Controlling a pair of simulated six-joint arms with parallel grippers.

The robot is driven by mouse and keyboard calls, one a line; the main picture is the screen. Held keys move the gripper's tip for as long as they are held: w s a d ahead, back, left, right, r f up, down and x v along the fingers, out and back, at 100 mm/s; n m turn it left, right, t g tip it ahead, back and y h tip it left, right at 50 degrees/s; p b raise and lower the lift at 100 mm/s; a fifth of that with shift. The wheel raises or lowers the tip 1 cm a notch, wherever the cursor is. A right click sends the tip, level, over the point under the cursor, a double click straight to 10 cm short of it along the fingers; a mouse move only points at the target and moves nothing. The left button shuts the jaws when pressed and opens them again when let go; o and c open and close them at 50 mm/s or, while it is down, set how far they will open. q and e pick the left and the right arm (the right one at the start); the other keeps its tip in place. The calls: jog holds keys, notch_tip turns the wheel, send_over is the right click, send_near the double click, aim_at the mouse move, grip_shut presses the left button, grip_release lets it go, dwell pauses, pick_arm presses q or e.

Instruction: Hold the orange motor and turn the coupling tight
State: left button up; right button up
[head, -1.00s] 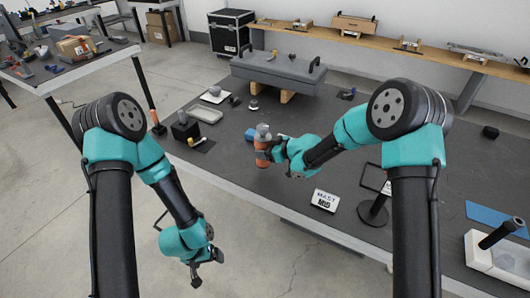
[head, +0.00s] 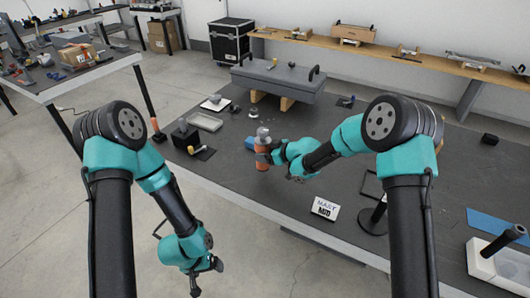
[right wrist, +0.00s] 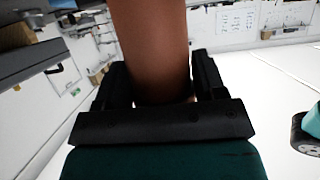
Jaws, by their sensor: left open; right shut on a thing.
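The orange motor (head: 262,160) stands upright near the front edge of the dark workbench, with a grey coupling (head: 262,135) on its top end. My right gripper (head: 266,150) is shut on the motor's body from the right. In the right wrist view, the motor (right wrist: 150,45) fills the space between the two black fingers of the same gripper (right wrist: 152,85); the coupling is out of that view. My left gripper (head: 207,278) is open and empty, hanging low in front of the bench, well below and left of the motor.
The dark bench (head: 230,180) is clear just left of the motor. A blue object (head: 249,142) lies close behind it.

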jog(key=shift+f, duration=1.9)
jog(key=shift+f, duration=0.4)
